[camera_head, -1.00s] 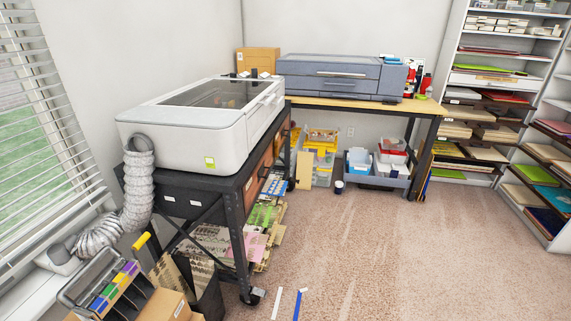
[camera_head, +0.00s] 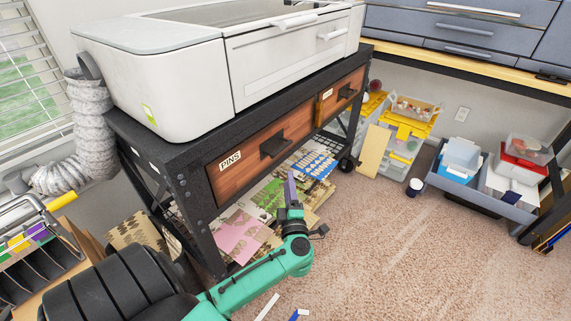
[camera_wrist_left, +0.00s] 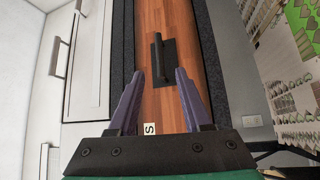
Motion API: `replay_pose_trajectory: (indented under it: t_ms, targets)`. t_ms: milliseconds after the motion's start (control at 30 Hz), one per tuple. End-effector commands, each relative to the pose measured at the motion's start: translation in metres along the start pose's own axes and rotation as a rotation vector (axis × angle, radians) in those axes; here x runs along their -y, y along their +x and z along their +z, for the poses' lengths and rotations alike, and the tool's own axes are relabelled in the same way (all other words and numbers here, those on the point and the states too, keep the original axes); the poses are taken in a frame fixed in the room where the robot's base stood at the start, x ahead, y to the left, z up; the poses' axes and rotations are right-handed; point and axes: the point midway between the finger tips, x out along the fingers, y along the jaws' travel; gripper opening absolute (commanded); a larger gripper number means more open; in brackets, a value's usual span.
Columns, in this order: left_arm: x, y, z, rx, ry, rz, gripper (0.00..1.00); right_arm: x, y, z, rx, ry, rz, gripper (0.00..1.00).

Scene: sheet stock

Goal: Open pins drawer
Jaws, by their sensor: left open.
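The pins drawer (camera_head: 228,176) is a reddish-brown wooden front in the black workbench, with a white "PINS" label (camera_head: 230,160) and a dark handle (camera_head: 274,146). It looks shut, flush with the frame. In the left wrist view the wooden front (camera_wrist_left: 178,20) and handle (camera_wrist_left: 167,64) lie ahead. My left gripper (camera_head: 291,182) has purple fingers and is open and empty. It is in front of and below the handle in the head view. In the left wrist view its fingertips (camera_wrist_left: 159,74) appear either side of the handle's near end, apparently short of it. My right gripper is not in view.
A second wooden drawer (camera_head: 343,92) is to the right. A white machine (camera_head: 200,65) stands on the bench. Sheets and patterned boards (camera_head: 255,210) lie on the shelf below. The carpet (camera_head: 400,260) at right is mostly clear; grey bins (camera_head: 475,185) stand farther back.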

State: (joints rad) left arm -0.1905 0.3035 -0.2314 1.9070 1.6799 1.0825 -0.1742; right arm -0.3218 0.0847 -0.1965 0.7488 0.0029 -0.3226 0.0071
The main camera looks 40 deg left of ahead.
Motion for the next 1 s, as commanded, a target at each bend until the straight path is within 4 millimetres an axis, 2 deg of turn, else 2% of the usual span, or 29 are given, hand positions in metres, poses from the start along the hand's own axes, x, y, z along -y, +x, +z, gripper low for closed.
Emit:
replay_pose_trajectory:
  t_ms: [167, 500, 600, 767, 1000]
  targets:
    - [-0.004, 0.019, -0.003, -0.021, -0.034, -0.016, 0.49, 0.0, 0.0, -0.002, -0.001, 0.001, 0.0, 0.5]
    - [-0.001, 0.108, -0.004, -0.021, -0.032, -0.015, 0.49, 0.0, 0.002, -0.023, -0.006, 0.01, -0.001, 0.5]
    - [-0.001, 0.128, -0.005, -0.021, -0.032, -0.016, 0.49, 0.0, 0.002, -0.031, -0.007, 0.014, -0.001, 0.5]
    - [-0.001, 0.144, -0.005, -0.019, -0.032, -0.017, 0.49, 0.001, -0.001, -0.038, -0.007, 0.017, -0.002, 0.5]
    - [-0.001, 0.145, -0.005, -0.018, -0.032, -0.018, 0.49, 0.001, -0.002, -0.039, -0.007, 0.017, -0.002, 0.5]
